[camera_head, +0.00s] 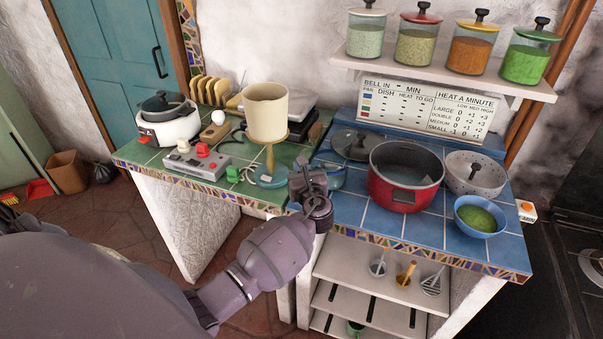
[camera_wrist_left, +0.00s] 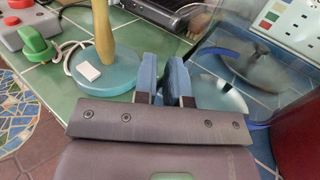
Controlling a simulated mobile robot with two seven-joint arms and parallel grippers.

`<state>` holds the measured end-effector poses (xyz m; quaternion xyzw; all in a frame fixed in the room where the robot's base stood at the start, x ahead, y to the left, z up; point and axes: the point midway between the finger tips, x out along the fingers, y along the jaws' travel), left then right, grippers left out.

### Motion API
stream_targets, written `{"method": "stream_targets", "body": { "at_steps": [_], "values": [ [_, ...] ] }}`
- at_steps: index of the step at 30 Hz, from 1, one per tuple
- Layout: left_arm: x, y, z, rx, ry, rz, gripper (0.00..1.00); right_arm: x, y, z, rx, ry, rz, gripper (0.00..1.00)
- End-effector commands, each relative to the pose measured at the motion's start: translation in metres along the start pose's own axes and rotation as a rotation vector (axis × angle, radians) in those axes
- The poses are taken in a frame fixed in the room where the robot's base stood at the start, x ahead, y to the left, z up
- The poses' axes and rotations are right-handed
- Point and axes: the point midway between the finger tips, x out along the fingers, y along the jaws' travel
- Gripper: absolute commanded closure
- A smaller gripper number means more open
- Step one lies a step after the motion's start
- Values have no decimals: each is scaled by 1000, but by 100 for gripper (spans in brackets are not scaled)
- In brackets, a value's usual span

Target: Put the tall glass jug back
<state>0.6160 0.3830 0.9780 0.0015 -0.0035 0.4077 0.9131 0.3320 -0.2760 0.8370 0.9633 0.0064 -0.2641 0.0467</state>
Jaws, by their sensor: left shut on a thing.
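The tall glass jug (camera_head: 334,178) is clear with blue edging and is hard to make out against the blue tiles. It stands out only in part beside my left gripper (camera_head: 310,186), at the left front of the blue counter. In the left wrist view the clear jug (camera_wrist_left: 224,96) is just right of the fingers (camera_wrist_left: 163,78), with a blue rim line and the lid behind showing through. My left gripper is shut on the jug; the gripped part is mostly hidden between the fingers. I cannot tell whether its base touches the counter. My right gripper is not in view.
A red pot (camera_head: 404,190) is close to the right, with a grey lid (camera_head: 356,145) behind. A beige cup (camera_head: 266,112) on a turquoise-based stand (camera_head: 270,178) is close to the left. A speckled bowl (camera_head: 474,174) and a blue bowl (camera_head: 480,217) are further right. Jars line the wall shelf (camera_head: 442,77).

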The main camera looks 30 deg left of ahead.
Motion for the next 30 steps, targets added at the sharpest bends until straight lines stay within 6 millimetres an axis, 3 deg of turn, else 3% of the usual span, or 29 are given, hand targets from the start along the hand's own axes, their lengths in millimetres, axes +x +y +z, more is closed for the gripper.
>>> {"method": "stream_targets", "body": {
  "at_steps": [15,16,20,30],
  "values": [
    [0,-1,-9,-3,-3,-1,100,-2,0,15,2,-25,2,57],
    [0,0,-9,-1,-1,-1,84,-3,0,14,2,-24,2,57],
    [0,0,-9,-1,-1,-1,64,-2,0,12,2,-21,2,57],
    [0,0,-6,-2,-1,-1,63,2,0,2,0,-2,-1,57]
  ]
}}
